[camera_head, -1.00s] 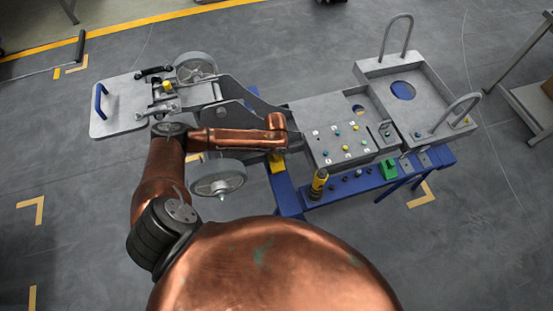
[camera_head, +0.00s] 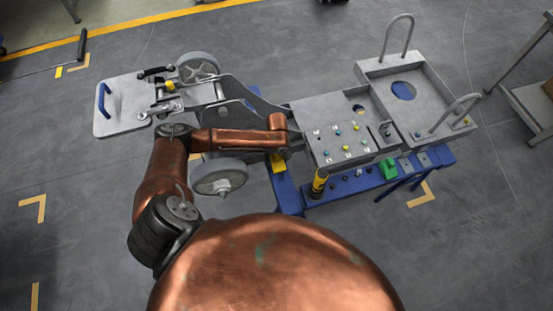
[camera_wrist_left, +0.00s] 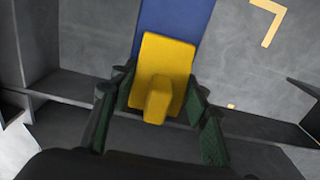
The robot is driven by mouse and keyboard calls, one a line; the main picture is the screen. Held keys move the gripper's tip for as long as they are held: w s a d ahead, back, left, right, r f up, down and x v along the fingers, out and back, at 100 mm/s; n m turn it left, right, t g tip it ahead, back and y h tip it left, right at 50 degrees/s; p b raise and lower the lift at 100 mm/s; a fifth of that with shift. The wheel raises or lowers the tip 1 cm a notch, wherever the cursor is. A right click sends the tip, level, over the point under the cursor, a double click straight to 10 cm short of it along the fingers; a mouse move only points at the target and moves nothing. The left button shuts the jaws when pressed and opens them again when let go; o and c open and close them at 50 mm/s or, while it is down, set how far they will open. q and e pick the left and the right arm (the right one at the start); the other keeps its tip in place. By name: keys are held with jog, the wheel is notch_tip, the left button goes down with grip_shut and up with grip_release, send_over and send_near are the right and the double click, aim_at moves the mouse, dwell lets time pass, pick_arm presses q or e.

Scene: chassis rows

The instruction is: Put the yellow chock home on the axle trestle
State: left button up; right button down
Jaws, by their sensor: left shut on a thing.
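The yellow chock (camera_wrist_left: 176,62) is large in the left wrist view, a block with a raised rib facing me. My left gripper (camera_wrist_left: 158,92) is shut on it, with a dark green finger on each side. Behind the chock lies a blue beam (camera_wrist_left: 198,18), seemingly part of the trestle; I cannot tell whether they touch. In the head view my left gripper (camera_head: 279,150) is mostly hidden below my copper wrist. My right gripper is out of view.
A grey wheeled frame has a far wheel (camera_head: 198,68), a near wheel (camera_head: 220,178) and a plate (camera_head: 122,112) with a blue handle. To the right are a grey panel (camera_head: 312,112) with coloured knobs, a yellow-black post (camera_head: 319,182) and a green block (camera_head: 388,169).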

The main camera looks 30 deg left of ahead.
pick_arm(q)
jog(key=shift+f, duration=0.25)
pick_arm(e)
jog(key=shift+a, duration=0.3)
pick_arm(q)
jog(key=shift+f, duration=0.45)
jog(key=shift+f, duration=0.1)
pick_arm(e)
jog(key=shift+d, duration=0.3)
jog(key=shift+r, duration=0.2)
pick_arm(q)
jog(key=shift+f+p, duration=0.2)
jog(key=shift+p, duration=0.2)
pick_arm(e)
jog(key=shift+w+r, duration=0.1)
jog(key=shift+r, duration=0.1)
pick_arm(q)
jog(key=o, duration=1.4)
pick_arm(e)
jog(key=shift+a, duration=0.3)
